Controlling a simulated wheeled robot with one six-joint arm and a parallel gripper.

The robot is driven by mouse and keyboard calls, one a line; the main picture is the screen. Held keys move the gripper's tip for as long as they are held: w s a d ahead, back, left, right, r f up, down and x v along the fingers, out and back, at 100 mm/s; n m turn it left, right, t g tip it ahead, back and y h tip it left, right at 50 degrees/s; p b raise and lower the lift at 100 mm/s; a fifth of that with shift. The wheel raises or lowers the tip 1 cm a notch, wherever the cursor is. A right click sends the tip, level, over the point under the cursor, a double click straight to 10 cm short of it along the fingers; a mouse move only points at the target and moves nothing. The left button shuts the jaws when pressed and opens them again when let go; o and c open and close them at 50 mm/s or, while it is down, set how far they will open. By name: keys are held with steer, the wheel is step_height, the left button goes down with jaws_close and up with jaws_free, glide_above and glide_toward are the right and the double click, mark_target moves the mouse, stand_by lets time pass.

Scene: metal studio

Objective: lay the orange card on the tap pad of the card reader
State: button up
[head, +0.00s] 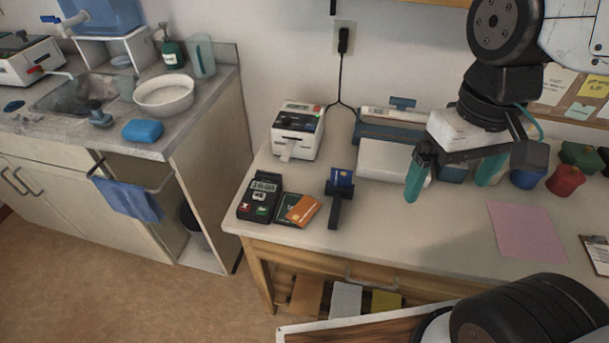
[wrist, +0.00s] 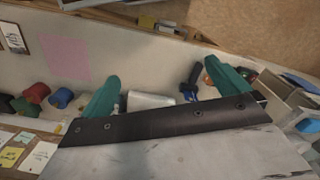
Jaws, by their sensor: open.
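The orange card (head: 301,209) lies near the front left of the white table, on or in a dark flat holder (head: 286,204). The card reader (head: 260,197), a dark unit with a screen and red and green keys, is just left of it. I cannot clearly make out its tap pad. My gripper (head: 452,180) is open and empty above the table, well to the right of the card. In the wrist view its teal fingers (wrist: 165,88) are spread wide apart. I cannot make out the card or reader there.
A white printer-like device (head: 298,131) stands behind. A white box (head: 392,162) is left of my gripper. The front middle of the table is clear.

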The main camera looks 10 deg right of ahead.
steer(key=w+a+f+n+g, duration=0.2)
steer(key=w+a+f+n, duration=0.1)
steer(key=w+a+f, duration=0.35)
steer(key=n+t, duration=0.2)
steer(key=n, duration=0.3)
glide_above(299, 207)
step_height(299, 207, down, 11)
steer(key=shift+f, duration=0.2)
steer(key=shift+f, duration=0.1)
step_height(299, 207, down, 8)
steer(key=shift+r, duration=0.2)
steer(key=c, duration=1)
